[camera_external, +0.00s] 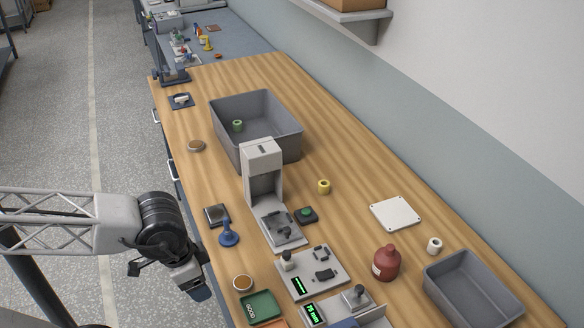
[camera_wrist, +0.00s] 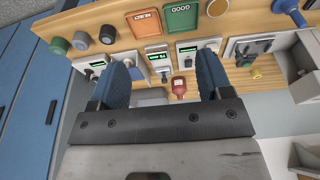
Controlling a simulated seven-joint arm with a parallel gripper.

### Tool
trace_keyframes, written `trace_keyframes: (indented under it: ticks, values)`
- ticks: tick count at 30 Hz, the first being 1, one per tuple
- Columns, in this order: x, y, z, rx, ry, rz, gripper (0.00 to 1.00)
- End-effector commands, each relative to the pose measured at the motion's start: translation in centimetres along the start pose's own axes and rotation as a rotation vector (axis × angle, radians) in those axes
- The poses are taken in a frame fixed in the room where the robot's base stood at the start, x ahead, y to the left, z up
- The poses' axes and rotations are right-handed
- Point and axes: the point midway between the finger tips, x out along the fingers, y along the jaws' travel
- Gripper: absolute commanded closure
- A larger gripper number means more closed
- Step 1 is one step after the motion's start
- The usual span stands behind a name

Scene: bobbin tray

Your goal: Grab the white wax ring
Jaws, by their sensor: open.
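A small white ring-shaped spool (camera_external: 434,244) stands on the wooden bench at the right, beside a grey bin. It is the white piece that best fits the wax ring; I cannot pick it out in the wrist view. My gripper (camera_external: 198,291) is off the bench's left edge, far left of the white ring. In the wrist view, the two blue fingers of my gripper (camera_wrist: 162,66) are spread wide with nothing between them.
A red-brown bottle (camera_external: 386,263) stands just left of the white ring, and a white plate (camera_external: 396,213) lies behind. The grey bin (camera_external: 472,291) is to its right. Instruments (camera_external: 312,272), a tall grey stand (camera_external: 262,172) and a green tray (camera_external: 260,307) lie between my gripper and the ring.

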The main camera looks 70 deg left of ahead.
Motion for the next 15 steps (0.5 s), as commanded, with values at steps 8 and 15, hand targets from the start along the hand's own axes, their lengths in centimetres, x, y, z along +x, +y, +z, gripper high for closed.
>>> trace_keyframes:
  ticks: [8, 15]
  values:
    - [-0.1, 0.0, 0.0, 0.0, 0.0, 0.0, 0.28]
    - [-2.7, 0.0, -0.7, 0.0, 0.003, 0.0, 0.28]
